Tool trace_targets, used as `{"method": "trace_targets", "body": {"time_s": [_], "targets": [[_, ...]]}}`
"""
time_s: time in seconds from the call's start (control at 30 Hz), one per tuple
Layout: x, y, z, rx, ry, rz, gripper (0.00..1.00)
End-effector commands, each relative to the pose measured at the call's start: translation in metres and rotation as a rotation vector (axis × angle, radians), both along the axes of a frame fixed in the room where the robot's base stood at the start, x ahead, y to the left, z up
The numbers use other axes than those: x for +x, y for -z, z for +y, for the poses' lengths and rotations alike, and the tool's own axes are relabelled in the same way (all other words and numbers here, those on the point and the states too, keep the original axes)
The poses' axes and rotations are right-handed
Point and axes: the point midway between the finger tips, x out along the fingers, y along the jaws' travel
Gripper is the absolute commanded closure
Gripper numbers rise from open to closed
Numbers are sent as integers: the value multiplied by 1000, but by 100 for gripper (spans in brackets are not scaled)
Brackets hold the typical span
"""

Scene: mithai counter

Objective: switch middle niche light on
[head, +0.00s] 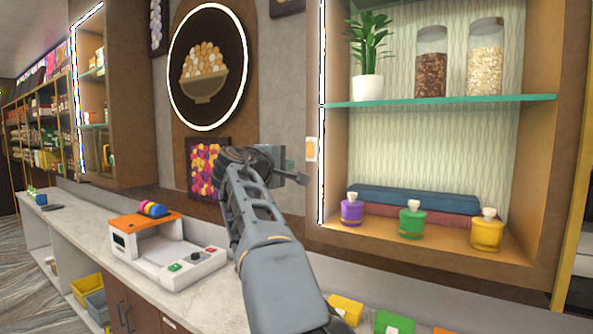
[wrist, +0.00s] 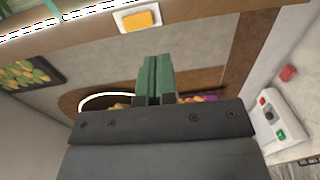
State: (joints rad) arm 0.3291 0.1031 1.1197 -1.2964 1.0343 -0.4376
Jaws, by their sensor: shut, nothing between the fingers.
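A light switch (head: 312,150) with a white plate and orange rocker sits on the left edge frame of the right-hand niche (head: 440,115). It also shows in the wrist view (wrist: 140,19), at the top. A bright white strip (head: 321,165) runs down that niche's left edge. My gripper (head: 299,179) is shut and empty, just below and left of the switch in the head view. In the wrist view its closed fingers (wrist: 154,62) point towards the switch, with a visible gap between them. I cannot tell which niche is the middle one.
The niche holds a plant (head: 368,60), jars (head: 431,62) on a glass shelf (head: 440,101), and small bottles (head: 412,220) below. A white and orange machine (head: 165,250) stands on the counter (head: 80,213). A round lit picture (head: 208,65) hangs left of my arm.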

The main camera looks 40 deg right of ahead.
Motion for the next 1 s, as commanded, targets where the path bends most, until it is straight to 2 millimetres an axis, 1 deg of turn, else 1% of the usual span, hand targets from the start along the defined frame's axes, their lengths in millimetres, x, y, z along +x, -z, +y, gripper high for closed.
{"method": "trace_targets", "body": {"time_s": [0.03,0.1,0.2,0.33,0.47,1.0], "targets": [[-2,4,9,0,-3,-1,100],[-5,4,18,-1,-4,-1,100],[-7,4,27,-1,-3,0,100],[-9,5,34,0,0,0,100],[-10,4,36,0,0,0,100],[-10,4,36,0,1,-1,100]]}}
